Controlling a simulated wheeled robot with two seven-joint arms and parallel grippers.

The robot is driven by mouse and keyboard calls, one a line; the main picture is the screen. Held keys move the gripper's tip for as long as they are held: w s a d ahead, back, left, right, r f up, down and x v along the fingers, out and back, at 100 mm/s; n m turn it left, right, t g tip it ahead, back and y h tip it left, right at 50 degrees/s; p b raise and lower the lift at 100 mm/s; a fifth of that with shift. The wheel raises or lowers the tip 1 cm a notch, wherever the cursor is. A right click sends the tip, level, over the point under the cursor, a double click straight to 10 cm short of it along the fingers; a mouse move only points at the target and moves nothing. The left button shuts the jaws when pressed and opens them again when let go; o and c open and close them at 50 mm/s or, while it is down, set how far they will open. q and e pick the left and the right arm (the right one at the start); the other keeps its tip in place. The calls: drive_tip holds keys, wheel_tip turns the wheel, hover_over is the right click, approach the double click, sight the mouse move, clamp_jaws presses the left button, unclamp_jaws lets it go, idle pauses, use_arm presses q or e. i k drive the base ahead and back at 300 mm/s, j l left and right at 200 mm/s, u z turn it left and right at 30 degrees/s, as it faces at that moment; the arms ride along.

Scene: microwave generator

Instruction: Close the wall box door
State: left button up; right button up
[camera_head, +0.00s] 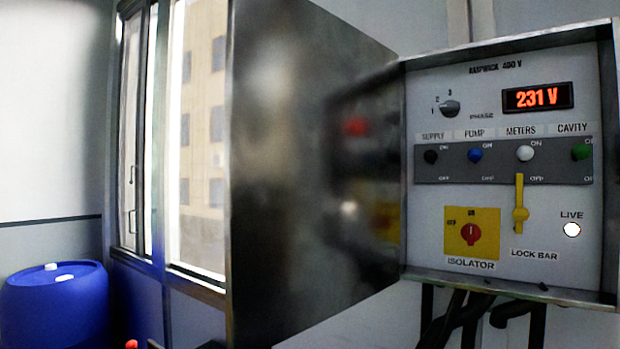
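The wall box (408,215) is on the right, its front open. Its metal door (290,180) stands swung out to the left, hinged at the box's left edge, with a blurred reflection of the panel on its inner face. The panel inside shows a display reading 231 V (537,97), a row of several toggle switches, a yellow lock bar (520,205), a red isolator knob on a yellow plate (472,233) and a lit LIVE lamp (571,230). Neither of my grippers is in view.
A window (200,140) is on the wall left of the door. A blue drum (55,310) stands at the lower left. Black cables (455,318) hang under the box. A small red object (131,344) shows at the bottom edge. The space in front of the panel looks clear.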

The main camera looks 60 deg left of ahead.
sight(312, 142)
drive_tip(key=j+z, duration=0.1)
drive_tip(key=j, duration=0.7)
drive_tip(key=k+j+z, duration=0.1)
drive_tip(key=j, duration=0.65)
drive_tip(key=k+j, duration=0.1)
drive_tip(key=j, duration=0.7)
drive_tip(key=i+z, duration=0.05)
